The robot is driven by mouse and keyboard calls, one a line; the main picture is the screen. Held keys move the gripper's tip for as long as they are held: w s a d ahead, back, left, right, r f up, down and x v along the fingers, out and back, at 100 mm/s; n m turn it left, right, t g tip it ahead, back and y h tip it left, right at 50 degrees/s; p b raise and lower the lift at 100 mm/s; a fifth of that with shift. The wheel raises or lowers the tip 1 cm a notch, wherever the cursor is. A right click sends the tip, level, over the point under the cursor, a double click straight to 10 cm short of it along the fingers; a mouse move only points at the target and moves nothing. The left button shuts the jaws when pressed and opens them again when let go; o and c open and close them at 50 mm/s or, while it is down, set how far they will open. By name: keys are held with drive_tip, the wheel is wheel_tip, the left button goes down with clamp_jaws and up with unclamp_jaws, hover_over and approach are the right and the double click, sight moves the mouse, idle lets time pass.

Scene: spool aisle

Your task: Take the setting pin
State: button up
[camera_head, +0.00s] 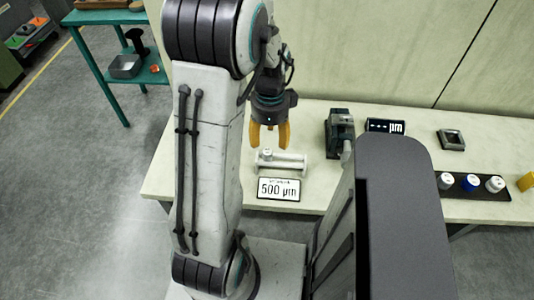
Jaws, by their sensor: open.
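My gripper (270,146) points down with its two yellow fingers apart and nothing seen between them. Below it on the pale bench is a small pale stand (290,168) with a bar lying across it and a short upright white piece (267,155) at its left. I cannot tell for sure which of these parts is the setting pin. The fingertips look to be just above or behind the upright piece; contact cannot be told. A white sign (279,188) reading "500 µm" stands in front of the stand.
Right of the stand are a dark device (340,130), a black display (385,126) reading "µm", a square grey frame (451,139) and a dark tray (497,193) with several capped spools. A wall (350,50) rises behind the bench (162,180). A teal table (103,70) stands far left.

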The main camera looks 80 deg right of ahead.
sight(267, 151)
drive_tip(key=shift+w+f+p, duration=0.15)
drive_tip(key=shift+f+p, duration=0.05)
drive_tip(key=shift+f, duration=1.65)
drive_tip(key=shift+w+f+p, duration=0.15)
drive_tip(key=shift+f+p, duration=0.05)
drive_tip(key=shift+f, duration=1.6)
drive_tip(key=c, duration=1.1)
